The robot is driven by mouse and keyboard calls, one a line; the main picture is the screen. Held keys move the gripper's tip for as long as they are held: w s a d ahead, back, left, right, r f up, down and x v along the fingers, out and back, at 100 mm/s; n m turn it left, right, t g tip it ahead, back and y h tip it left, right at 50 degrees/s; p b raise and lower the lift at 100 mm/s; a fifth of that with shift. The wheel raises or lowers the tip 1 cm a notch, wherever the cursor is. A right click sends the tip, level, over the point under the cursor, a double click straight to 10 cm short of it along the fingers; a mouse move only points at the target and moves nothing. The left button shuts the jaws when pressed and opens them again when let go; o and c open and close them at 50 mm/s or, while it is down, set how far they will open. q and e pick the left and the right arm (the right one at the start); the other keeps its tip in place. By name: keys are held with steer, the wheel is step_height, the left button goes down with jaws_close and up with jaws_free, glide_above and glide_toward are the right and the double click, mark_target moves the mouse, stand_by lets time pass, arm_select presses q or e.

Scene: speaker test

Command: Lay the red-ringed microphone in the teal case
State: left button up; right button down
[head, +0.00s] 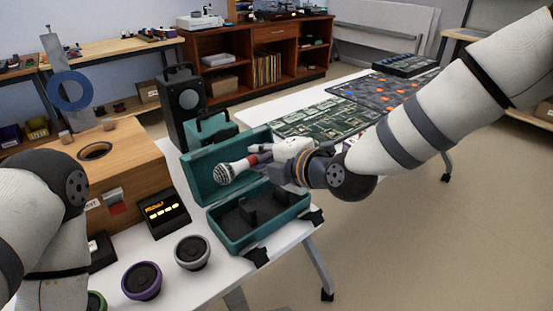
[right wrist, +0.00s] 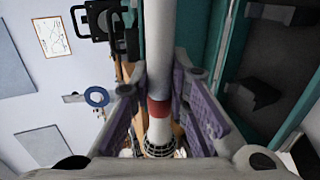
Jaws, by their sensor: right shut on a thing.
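The teal case (head: 268,229) stands open on the white table, its lid tilted back and its dark lining with raised holders bare. My right gripper (head: 262,153) is shut on the red-ringed microphone (head: 228,173) and holds it above the case, in front of the lid. The microphone's grille points left in the head view. In the right wrist view, the microphone (right wrist: 158,45) lies between the purple-grey fingers of my right gripper (right wrist: 160,95), with its red ring near them. Part of the teal case also shows there (right wrist: 291,92). My left gripper is out of view; only its arm shows.
Round speaker drivers (head: 192,252) and a small lit meter (head: 164,214) stand left of the case. A wooden speaker box (head: 130,160) and a black speaker (head: 187,103) stand behind them. Circuit boards (head: 318,118) lie behind my right arm.

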step_height(320, 180, down, 7)
steer(key=b, duration=0.3)
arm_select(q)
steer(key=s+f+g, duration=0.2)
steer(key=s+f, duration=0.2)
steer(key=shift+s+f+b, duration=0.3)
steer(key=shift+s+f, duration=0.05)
arm_select(e)
steer(key=shift+f, duration=1.6)
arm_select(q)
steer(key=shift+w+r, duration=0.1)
arm_select(e)
steer(key=shift+r, duration=0.1)
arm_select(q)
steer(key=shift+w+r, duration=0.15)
arm_select(e)
steer(key=shift+s, duration=0.1)
steer(key=shift+f, duration=0.35)
steer(key=c, duration=1.5)
jaws_free()
steer(key=shift+o, duration=0.2)
